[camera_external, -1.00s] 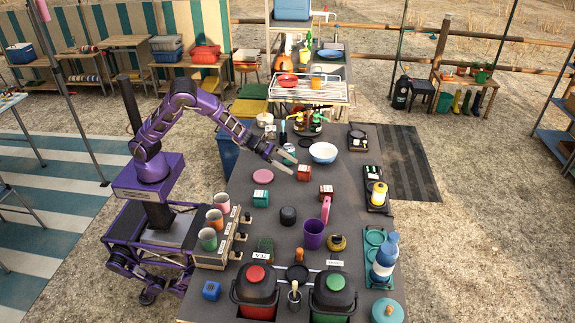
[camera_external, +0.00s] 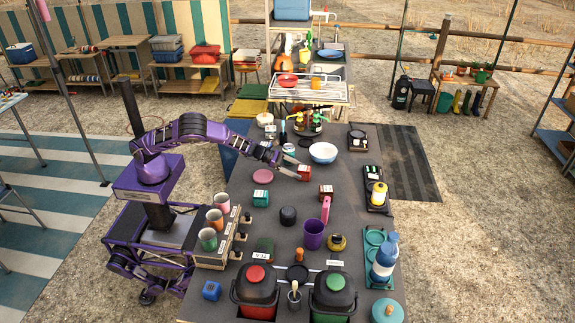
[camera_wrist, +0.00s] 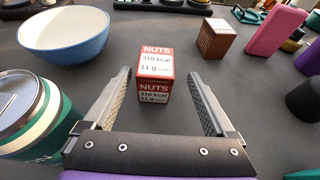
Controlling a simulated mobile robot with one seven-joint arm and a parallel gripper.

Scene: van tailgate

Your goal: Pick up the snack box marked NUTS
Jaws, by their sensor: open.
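The snack box marked NUTS (camera_wrist: 155,75) is a small red box with white label panels. In the wrist view it stands on the dark table just ahead, centred between the two fingers. In the outside view the same red box (camera_external: 305,173) is at the tip of my gripper. My gripper (camera_wrist: 160,100) is open, with one finger on each side of the box's near part. I cannot tell whether either finger touches it. My gripper also shows in the outside view (camera_external: 293,170), low over the table and reaching in from the left.
A blue-and-white bowl (camera_wrist: 65,32) stands to the left, and a green-and-white container (camera_wrist: 28,115) is close by the left finger. A brown-red box (camera_wrist: 216,38) and a pink object (camera_wrist: 275,30) stand at the right.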

